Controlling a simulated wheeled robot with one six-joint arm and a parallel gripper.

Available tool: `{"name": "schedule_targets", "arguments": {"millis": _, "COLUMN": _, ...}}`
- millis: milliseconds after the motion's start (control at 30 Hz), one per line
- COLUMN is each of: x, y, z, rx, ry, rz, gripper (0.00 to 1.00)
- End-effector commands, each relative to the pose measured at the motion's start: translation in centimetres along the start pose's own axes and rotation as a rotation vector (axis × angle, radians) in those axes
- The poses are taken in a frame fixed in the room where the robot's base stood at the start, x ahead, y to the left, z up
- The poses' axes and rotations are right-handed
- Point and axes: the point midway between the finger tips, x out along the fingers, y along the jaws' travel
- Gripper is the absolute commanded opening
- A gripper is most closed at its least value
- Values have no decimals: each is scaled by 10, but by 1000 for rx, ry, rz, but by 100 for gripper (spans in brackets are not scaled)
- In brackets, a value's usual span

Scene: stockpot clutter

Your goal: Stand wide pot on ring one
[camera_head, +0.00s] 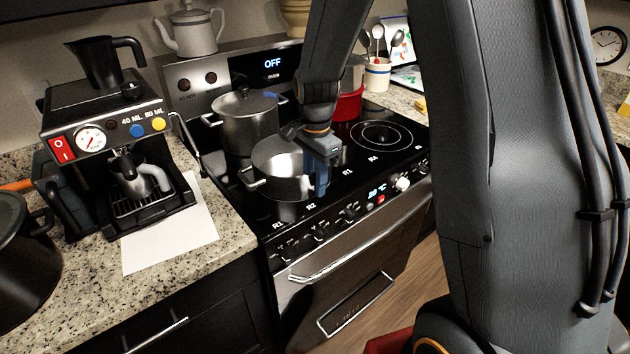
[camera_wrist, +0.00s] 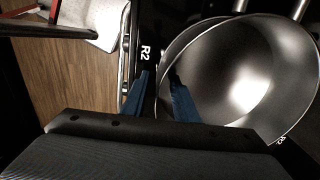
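The wide pot (camera_head: 278,182) is an open, lidless steel pot with side handles, at the front left of the black cooktop (camera_head: 407,150). Its empty inside fills the right of the wrist view (camera_wrist: 245,75). My gripper (camera_head: 318,190) is at the pot's right side, pointing down. In the wrist view its two blue fingers (camera_wrist: 159,82) stand apart at the pot's near rim, with a gap between them. I cannot tell whether they touch the wall. White ring labels show along the cooktop's front, some too small to read surely. The pot hides the surface beneath it.
A tall lidded steel pot (camera_head: 243,125) stands just behind the wide pot. A red pot (camera_head: 348,105) stands at the back right, partly behind my arm. A marked ring (camera_head: 381,135) at the right is bare. A coffee machine (camera_head: 110,140) stands on the left counter.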

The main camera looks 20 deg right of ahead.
Motion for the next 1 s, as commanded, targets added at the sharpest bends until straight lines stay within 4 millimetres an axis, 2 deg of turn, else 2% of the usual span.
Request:
{"name": "schedule_targets", "arguments": {"millis": 167, "x": -2, "y": 0, "z": 0, "rx": 0, "ry": 0, "rz": -1, "gripper": 27}}
{"name": "schedule_targets", "arguments": {"millis": 333, "x": -14, "y": -2, "z": -1, "rx": 0, "ry": 1, "rz": -3, "gripper": 27}}
{"name": "schedule_targets", "arguments": {"millis": 800, "x": -101, "y": -1, "z": -1, "rx": 0, "ry": 2, "rz": -4, "gripper": 27}}
{"name": "schedule_targets", "arguments": {"millis": 1000, "x": -119, "y": 0, "z": 0, "rx": -3, "ry": 1, "rz": -2, "gripper": 27}}
